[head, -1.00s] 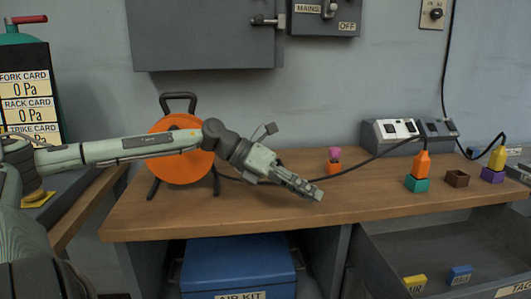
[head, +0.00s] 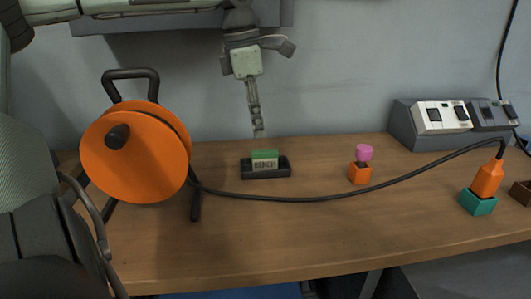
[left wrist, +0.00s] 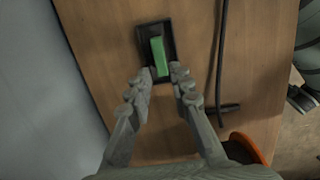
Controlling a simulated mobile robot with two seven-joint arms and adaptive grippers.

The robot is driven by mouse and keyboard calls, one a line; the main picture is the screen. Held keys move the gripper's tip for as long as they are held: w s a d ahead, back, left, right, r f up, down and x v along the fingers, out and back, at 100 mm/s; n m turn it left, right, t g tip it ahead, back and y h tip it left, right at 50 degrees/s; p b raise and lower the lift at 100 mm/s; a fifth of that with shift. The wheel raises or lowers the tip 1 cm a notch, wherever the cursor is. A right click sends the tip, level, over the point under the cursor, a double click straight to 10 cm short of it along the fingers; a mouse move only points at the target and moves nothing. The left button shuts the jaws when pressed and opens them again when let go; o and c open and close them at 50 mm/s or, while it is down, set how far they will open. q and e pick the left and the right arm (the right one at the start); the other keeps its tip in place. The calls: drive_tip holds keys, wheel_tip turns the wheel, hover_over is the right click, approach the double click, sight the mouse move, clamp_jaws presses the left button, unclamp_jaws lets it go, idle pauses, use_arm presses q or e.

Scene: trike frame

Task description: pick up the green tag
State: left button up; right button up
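The green tag (head: 264,158) stands upright in a small black holder (head: 283,172) on the wooden bench. Its white front label appears to read BENCH. My left gripper (head: 259,132) points down just above and behind the tag in the head view. In the left wrist view the green tag (left wrist: 158,56) and the black holder (left wrist: 148,31) lie just beyond the open fingers (left wrist: 160,76). The fingers are apart with nothing between them, one toward each side of the tag. I cannot tell the exact height gap. My right gripper is not in view.
An orange cable reel (head: 135,155) stands left of the holder. Its black cable (head: 310,199) runs across the bench in front of the holder to an orange plug (head: 488,180) in a teal block. An orange block with a pink knob (head: 363,153) stands to the right.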

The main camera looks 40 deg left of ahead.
sight(264, 151)
use_arm(q)
drive_tip(key=shift+f, duration=0.4)
drive_tip(key=f, duration=0.3)
drive_tip(key=w+d+f, duration=0.1)
drive_tip(key=f, duration=0.1)
drive_tip(key=shift+f, duration=0.6)
drive_tip(key=shift+w+f, duration=0.1)
drive_tip(key=shift+f, duration=0.05)
clamp_jaws()
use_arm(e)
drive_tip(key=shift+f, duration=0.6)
